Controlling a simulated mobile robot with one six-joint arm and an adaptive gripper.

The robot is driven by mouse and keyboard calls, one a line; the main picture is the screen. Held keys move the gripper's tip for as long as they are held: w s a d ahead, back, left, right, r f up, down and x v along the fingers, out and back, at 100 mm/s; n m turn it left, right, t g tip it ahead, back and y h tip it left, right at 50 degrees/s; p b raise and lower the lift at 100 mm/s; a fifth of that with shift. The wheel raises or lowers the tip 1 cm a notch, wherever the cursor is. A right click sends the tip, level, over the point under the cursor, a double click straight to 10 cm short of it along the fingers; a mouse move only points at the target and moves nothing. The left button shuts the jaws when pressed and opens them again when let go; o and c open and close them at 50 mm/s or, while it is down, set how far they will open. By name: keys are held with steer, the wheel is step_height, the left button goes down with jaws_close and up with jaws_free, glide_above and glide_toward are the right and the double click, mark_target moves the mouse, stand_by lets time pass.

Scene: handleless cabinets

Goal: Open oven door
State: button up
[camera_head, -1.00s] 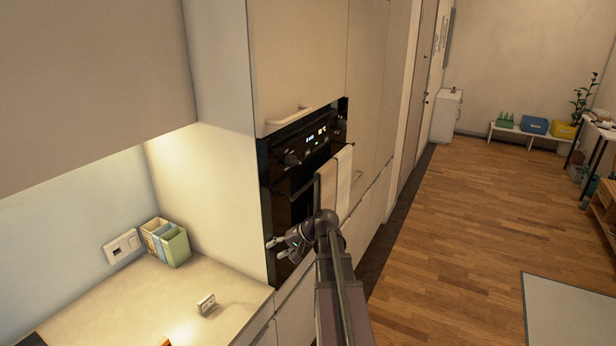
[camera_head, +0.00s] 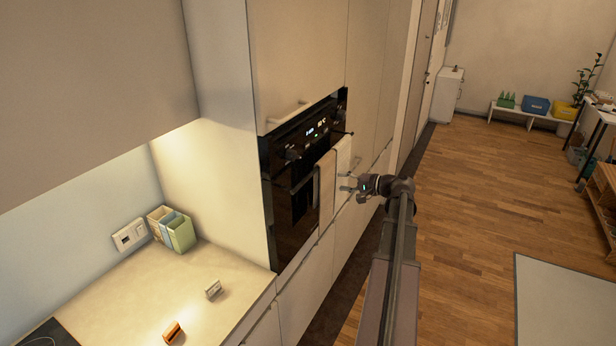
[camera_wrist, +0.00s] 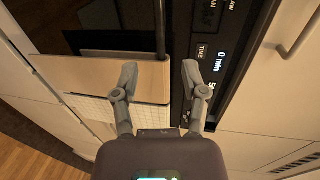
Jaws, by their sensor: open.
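The black built-in oven (camera_head: 298,205) is set in the tall cabinet, and its door looks closed. Its handle (camera_wrist: 160,32) runs along the door top, beside the lit control panel (camera_wrist: 208,60). A beige towel (camera_head: 327,188) and a white towel (camera_head: 343,158) hang over the handle and hide part of it. My gripper (camera_head: 346,183) is in front of the towels. In the wrist view my open gripper (camera_wrist: 160,75) has one finger over the beige towel and the other over the panel side. The handle lines up between the fingers; contact cannot be told.
A cabinet handle (camera_head: 287,117) sits above the oven. The counter (camera_head: 235,275) at left holds small items and a file box (camera_head: 172,228). The wooden floor (camera_head: 470,215) at right is open, with a grey rug (camera_head: 570,300) in front.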

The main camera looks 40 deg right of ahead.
mark_target(309, 178)
steer(key=shift+w+a, duration=0.1)
steer(key=b+x, duration=0.2)
steer(key=x, duration=1.1)
steer(key=shift+w+a+f+b, duration=0.1)
steer(key=shift+w+a+b, duration=0.05)
steer(key=shift+w+b, duration=0.2)
steer(key=shift+s, duration=0.1)
